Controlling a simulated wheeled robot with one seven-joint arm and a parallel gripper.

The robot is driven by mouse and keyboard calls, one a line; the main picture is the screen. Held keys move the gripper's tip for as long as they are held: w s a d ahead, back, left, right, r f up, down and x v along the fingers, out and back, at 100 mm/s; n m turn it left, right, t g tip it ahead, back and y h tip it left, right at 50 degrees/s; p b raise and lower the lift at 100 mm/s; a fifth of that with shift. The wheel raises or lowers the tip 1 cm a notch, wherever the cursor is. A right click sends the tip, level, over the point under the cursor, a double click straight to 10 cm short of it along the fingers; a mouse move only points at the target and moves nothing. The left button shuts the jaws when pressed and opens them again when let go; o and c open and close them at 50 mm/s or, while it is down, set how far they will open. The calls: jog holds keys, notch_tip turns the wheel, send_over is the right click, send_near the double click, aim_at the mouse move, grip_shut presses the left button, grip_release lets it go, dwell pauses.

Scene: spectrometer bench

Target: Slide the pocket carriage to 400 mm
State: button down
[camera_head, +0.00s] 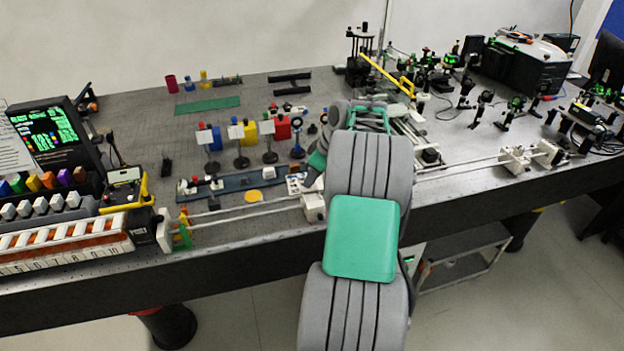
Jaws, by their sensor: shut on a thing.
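The pocket carriage (314,208) is a small white block on a pair of pale rails (255,208) along the bench's front edge. It sits around the middle of the rails, just left of my arm. My gripper (311,184) is at the carriage, reaching down from above and partly hidden by my grey and green arm. It is shut on the carriage, though the fingertips are hard to make out. No millimetre marks are readable.
A white end block (165,230) stands at the left rail end. White blocks (515,159) stand toward the right end. A blue strip (235,184) with small parts lies behind the left rails. Filter holders (240,132) stand behind it. A numbered white rack (65,244) is far left.

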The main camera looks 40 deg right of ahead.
jog(key=shift+s+d, duration=0.15)
jog(key=shift+d, duration=0.3)
jog(key=c, duration=1.4)
grip_release()
jog(key=v, duration=0.8)
jog(key=shift+f, duration=0.1)
